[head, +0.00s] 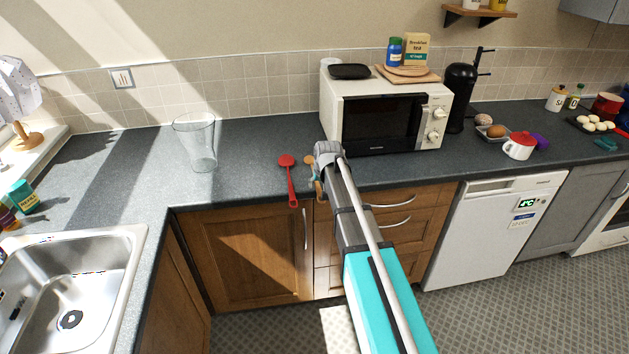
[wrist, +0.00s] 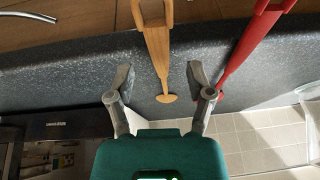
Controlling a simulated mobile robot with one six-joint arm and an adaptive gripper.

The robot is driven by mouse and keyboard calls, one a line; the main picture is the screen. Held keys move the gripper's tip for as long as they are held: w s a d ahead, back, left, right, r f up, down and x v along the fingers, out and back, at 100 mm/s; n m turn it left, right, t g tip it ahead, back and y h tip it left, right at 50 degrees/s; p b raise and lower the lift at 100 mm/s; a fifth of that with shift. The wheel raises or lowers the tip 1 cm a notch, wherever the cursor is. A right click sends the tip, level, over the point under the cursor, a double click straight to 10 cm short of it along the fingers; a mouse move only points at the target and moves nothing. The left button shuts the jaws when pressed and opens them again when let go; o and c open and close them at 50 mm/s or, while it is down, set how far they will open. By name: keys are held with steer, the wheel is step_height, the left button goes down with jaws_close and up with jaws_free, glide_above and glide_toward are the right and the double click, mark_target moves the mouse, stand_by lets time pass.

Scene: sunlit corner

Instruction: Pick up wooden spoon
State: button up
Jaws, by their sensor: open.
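The wooden spoon (head: 309,161) lies on the dark counter near its front edge, left of the microwave. In the head view its round end shows just left of my gripper (head: 326,154), and my arm hides part of its handle. In the wrist view the wooden spoon (wrist: 157,45) runs down the picture between the two spread fingertips of my gripper (wrist: 160,78). The fingers are open, with a gap on each side of the spoon. I cannot tell how far above the counter the fingertips are.
A red spoon (head: 291,183) lies close beside on the left, and its far end is near one finger in the wrist view. The microwave (head: 390,120) stands just behind and right. A glass vase (head: 197,145) stands left. Counter between vase and red spoon is clear.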

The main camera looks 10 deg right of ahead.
steer(key=shift+b+x, duration=0.75)
steer(key=shift+x, duration=0.4)
jaws_close()
